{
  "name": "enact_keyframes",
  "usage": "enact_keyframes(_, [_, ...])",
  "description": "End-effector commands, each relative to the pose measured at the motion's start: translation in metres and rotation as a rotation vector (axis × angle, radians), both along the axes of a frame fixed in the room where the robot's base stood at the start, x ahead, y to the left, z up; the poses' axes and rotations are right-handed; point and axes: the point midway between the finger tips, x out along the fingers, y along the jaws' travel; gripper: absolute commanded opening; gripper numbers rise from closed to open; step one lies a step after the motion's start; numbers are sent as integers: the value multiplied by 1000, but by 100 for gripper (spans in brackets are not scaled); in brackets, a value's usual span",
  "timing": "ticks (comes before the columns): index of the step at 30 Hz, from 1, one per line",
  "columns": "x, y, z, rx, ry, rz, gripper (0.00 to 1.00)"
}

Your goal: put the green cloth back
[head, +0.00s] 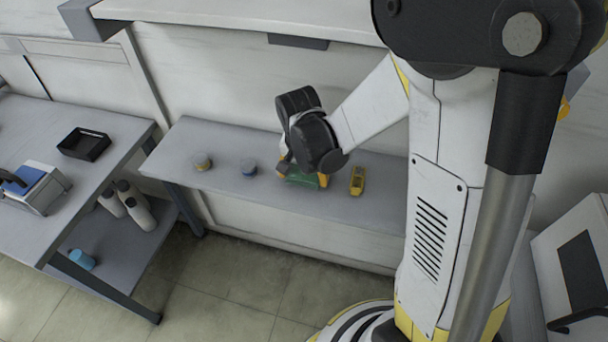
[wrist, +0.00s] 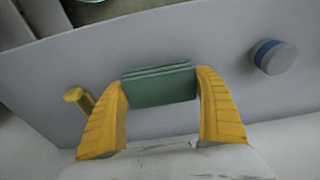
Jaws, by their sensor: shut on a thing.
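The green cloth (wrist: 160,84) is a folded, layered block between the two yellow fingers of my gripper (wrist: 161,88) in the wrist view. The fingers touch it at both ends, and my gripper is shut on it. In the head view the green cloth (head: 303,179) shows low under my gripper (head: 300,172), over the grey bench (head: 225,157). My wrist and arm hide part of it there. I cannot tell whether the cloth touches the bench top.
A yellow device (head: 357,180) stands close to the right of the cloth. A blue-banded round tin (head: 249,167) and a yellow-banded tin (head: 202,161) stand to the left. A black tray (head: 84,144) sits on the left table (head: 110,172). The bench between the tins is clear.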

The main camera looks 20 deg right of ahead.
Motion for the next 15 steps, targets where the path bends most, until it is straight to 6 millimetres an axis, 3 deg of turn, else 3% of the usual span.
enact_keyframes(15, [0,0,-12,0,0,0,50])
